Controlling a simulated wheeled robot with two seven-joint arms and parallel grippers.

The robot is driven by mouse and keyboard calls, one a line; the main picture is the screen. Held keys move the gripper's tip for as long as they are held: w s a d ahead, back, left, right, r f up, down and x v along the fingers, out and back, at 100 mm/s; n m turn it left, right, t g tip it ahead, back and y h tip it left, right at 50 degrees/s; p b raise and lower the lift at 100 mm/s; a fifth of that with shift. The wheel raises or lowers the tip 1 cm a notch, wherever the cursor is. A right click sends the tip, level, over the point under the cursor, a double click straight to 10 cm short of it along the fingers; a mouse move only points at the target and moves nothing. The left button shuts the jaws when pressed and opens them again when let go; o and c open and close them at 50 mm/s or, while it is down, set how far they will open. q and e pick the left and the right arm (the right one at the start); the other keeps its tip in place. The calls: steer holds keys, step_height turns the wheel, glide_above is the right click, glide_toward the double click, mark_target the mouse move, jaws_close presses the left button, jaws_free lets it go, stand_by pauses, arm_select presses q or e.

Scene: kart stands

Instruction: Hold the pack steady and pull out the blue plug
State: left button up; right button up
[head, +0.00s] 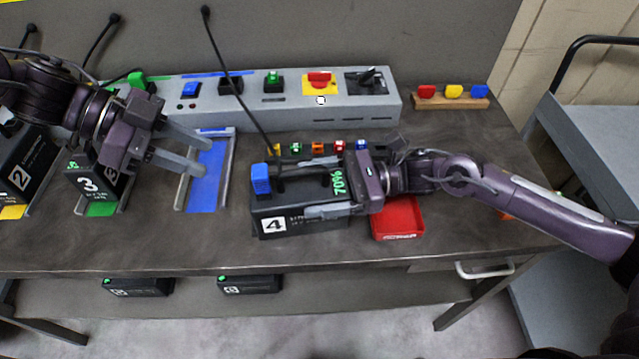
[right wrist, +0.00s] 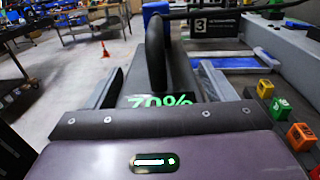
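The black pack numbered 4 (head: 300,222) stands on the bench, with a green 70% readout and a handle on top. The blue plug (head: 261,180) sits on its left end, with a black cable near it. The blue plug also shows behind the handle in the right wrist view (right wrist: 154,10). My right gripper (head: 312,187) comes from the right, its fingers astride the pack, one along each long side. Small gaps seem to show beside the fingers in the wrist view. My left gripper (head: 205,153) is open and empty, above the blue-floored stand, left of the plug.
Packs 3 (head: 88,182) and 2 (head: 22,160) stand at the left. A grey switch console (head: 345,112) runs behind. A red tray (head: 398,218) lies right of pack 4, partly under my right arm. Clear bench lies in front.

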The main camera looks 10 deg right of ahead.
jaws_close()
arm_select(q)
steer(key=o, duration=0.4)
steer(key=shift+o, duration=0.2)
steer(key=m, duration=0.2)
steer(key=f+m+h, duration=0.1)
steer(key=m, duration=0.1)
steer(key=shift+d, duration=0.3)
steer(key=m+t+h, duration=0.1)
steer(key=m+h, duration=0.6)
steer(key=m, duration=2.4)
glide_toward(252, 172)
steer(key=d, duration=0.7)
steer(key=shift+w+d+f, duration=0.15)
steer(key=shift+w+d, duration=0.1)
steer(key=shift+d, duration=0.05)
steer(key=shift+s+d, duration=0.15)
steer(key=shift+d, duration=2.5)
